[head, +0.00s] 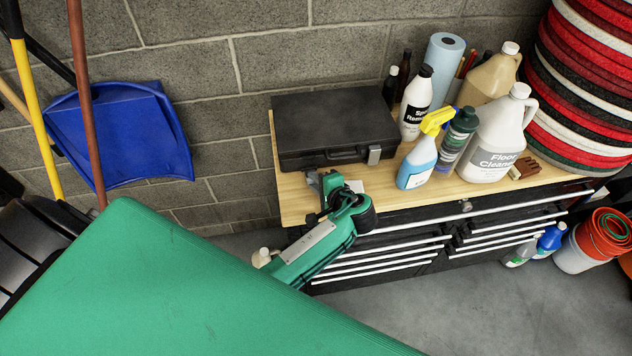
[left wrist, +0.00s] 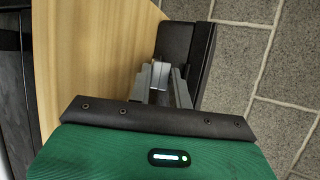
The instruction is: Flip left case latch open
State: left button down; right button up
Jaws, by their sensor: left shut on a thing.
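A black case (head: 335,120) lies closed on the wooden top of a tool cabinet, against the block wall. Its right latch (head: 374,155) is silver and shows on the front face, right of the handle (head: 342,158). My left gripper (head: 326,182) is at the left part of the case front and hides the left latch in the head view. In the left wrist view, the case (left wrist: 198,55) is ahead of the fingers (left wrist: 160,85), and the silver left latch (left wrist: 159,74) shows between them. The gripper is shut on this latch. My right gripper is not in view.
A spray bottle (head: 420,160), a floor cleaner jug (head: 494,140) and other bottles stand right of the case. The wooden top (head: 295,200) is bare at its front left. Stacked red, black and white pads (head: 585,90) stand far right. A blue dustpan (head: 125,135) hangs left.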

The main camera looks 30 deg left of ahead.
pick_arm(q)
jog(key=c, duration=1.3)
grip_release()
jog(key=shift+f, duration=0.1)
jog(key=shift+c, duration=0.2)
jog(key=shift+o, duration=0.3)
jog(key=b+v, duration=0.4)
jog(key=v, duration=0.9)
jog(key=shift+d+b, duration=0.3)
jog(key=shift+b, duration=0.1)
jog(key=shift+s, duration=0.15)
